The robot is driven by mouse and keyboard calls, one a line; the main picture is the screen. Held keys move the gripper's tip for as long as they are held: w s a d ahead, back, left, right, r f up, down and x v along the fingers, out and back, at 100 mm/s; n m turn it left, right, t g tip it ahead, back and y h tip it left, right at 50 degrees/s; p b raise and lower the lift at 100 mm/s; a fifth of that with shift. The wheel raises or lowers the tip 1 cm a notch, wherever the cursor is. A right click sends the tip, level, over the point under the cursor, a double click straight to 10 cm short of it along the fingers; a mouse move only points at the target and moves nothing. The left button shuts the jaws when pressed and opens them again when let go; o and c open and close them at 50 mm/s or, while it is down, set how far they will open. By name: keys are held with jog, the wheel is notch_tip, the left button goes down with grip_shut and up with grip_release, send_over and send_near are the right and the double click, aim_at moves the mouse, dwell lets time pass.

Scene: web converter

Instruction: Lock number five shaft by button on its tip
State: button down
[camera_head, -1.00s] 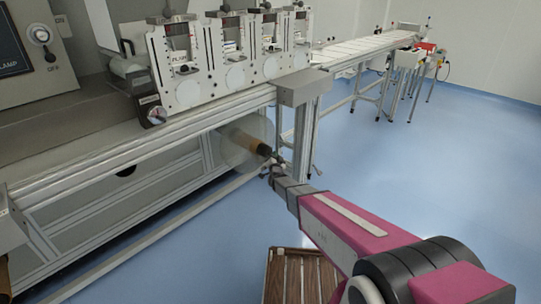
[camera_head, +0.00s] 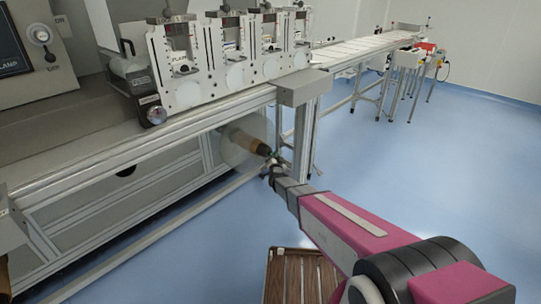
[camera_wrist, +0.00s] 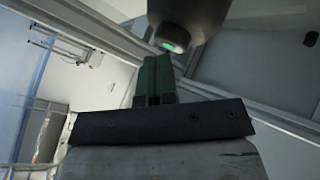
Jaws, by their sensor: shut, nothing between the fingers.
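The shaft (camera_head: 264,150) sticks out under the machine frame, with a brown core around it and a clear disc behind its dark tip. In the wrist view the dark round shaft tip (camera_wrist: 186,20) is at the top, with a small green button (camera_wrist: 168,46) on its end face. My gripper (camera_wrist: 158,62) has two green fingers, shut together and empty. Their ends lie just below the button in the picture; I cannot tell if they touch it. In the head view my gripper (camera_head: 271,162) is right at the shaft tip. No number shows on the shaft.
The machine's metal frame (camera_head: 215,118) and its row of white stations (camera_head: 235,60) stand above the shaft. A grey box (camera_head: 303,87) sits at the frame's corner. A slatted wooden pallet (camera_head: 297,275) lies below my arm. The blue floor to the right is open.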

jog(key=shift+d, duration=0.1)
jog(key=shift+s+d, duration=0.95)
jog(key=shift+d, duration=0.2)
jog(key=shift+s+d, duration=0.9)
jog(key=shift+d, duration=0.2)
jog(key=shift+d, duration=0.1)
